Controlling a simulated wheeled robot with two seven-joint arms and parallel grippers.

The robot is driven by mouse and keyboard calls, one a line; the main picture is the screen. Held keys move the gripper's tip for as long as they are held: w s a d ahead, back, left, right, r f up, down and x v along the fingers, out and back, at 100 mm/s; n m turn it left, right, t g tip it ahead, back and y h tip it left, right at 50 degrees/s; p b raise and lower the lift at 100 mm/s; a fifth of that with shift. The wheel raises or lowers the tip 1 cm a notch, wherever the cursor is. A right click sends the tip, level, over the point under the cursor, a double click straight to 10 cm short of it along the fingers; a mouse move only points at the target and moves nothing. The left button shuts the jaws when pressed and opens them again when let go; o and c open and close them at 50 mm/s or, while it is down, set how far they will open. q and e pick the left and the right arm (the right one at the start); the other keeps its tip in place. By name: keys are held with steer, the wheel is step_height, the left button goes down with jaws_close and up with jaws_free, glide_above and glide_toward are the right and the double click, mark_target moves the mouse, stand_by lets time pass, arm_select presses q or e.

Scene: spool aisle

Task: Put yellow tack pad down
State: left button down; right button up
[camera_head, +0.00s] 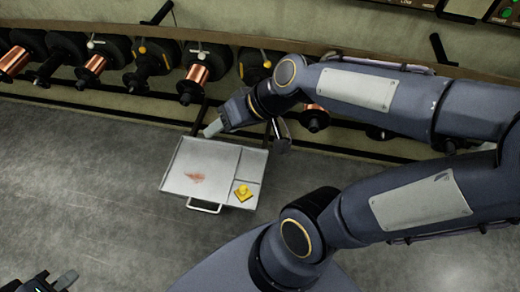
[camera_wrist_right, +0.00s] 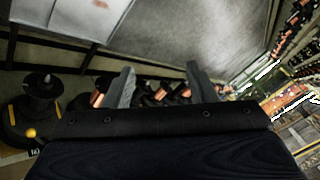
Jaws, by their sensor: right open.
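The yellow tack pad (camera_head: 243,193) is a small yellow square with a raised knob. It lies in the lower right compartment of a pale metal tray (camera_head: 172,183), apart from both grippers. My right gripper (camera_head: 246,134) is open over the tray's far edge, with nothing seen between its fingers. In the right wrist view its two fingers (camera_wrist_right: 160,80) stand wide apart, and the tray (camera_wrist_right: 60,22) shows at the top left. My left gripper (camera_head: 42,283) is only partly in view at the bottom left corner, and its opening is unclear.
A rack rail (camera_head: 330,50) with several black spools, some wound with copper wire (camera_head: 194,84), runs behind the tray. A reddish mark (camera_head: 194,177) is in the tray's large left compartment. A handle (camera_head: 204,207) is on the near side. Grey floor (camera_head: 90,190) lies clear to the left.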

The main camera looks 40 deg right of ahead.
steer(key=s+d+h, duration=0.2)
steer(key=s, duration=0.7)
steer(key=shift+f+m+g, duration=0.3)
steer(key=shift+f+m, duration=0.1)
steer(key=shift+s, duration=0.1)
